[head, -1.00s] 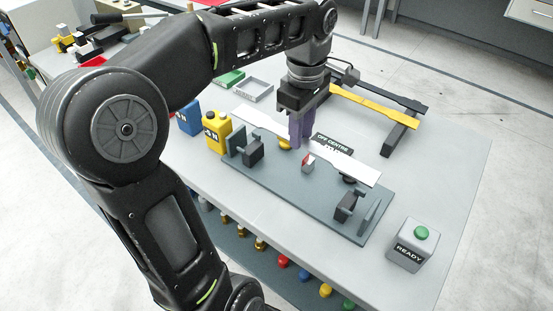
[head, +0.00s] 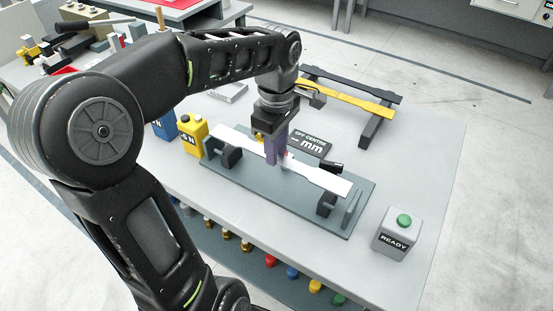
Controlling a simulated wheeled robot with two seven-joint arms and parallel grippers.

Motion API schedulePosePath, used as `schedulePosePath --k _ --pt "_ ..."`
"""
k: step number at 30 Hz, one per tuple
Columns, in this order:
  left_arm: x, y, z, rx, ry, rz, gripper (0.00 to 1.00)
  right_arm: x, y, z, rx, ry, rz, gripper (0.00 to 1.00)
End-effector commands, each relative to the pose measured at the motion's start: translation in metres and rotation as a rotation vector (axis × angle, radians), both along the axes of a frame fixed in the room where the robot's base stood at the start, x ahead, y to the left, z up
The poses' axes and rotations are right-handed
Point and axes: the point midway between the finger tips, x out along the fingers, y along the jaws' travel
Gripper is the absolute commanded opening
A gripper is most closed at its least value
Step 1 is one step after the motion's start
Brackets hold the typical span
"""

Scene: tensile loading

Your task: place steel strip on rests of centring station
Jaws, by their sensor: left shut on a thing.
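The steel strip (head: 323,178) is a pale, flat bar with wide ends and a narrower middle. My left gripper (head: 276,158) points down with its purple fingers shut on the strip's middle. The strip lies lengthwise over the centring station (head: 272,196), a dark grey plate with a dark block near each end. The strip's ends are over the left block (head: 231,157) and the right block (head: 326,204). I cannot tell whether it touches the rests under it. The station's display (head: 309,142) reads "OFF CENTRE" and "– mm". My right gripper is not in view.
A grey box with a green button (head: 404,220) marked READY stands at the right front. A yellow weight (head: 194,138) and a blue one (head: 165,127) stand left of the station. A rack at the back holds a yellow strip (head: 345,98) and a dark strip (head: 350,84).

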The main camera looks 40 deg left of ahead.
Motion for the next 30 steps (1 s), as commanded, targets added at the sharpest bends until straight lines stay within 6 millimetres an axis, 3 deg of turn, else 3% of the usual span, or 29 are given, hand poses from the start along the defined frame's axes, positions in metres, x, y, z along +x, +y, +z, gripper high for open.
schedulePosePath --k 8,18,29,30 --pt "0.0 0.0 -0.001 0.0 -0.002 0.0 0.0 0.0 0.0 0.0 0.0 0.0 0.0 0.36" --pt "0.0 0.0 -0.036 0.0 -0.003 -0.001 0.0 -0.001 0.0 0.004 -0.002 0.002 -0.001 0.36" --pt "0.001 0.0 -0.04 0.0 -0.004 -0.001 0.0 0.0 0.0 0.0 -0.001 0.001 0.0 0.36" --pt "0.0 0.0 -0.041 -0.001 -0.001 0.0 0.28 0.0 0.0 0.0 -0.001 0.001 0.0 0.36"
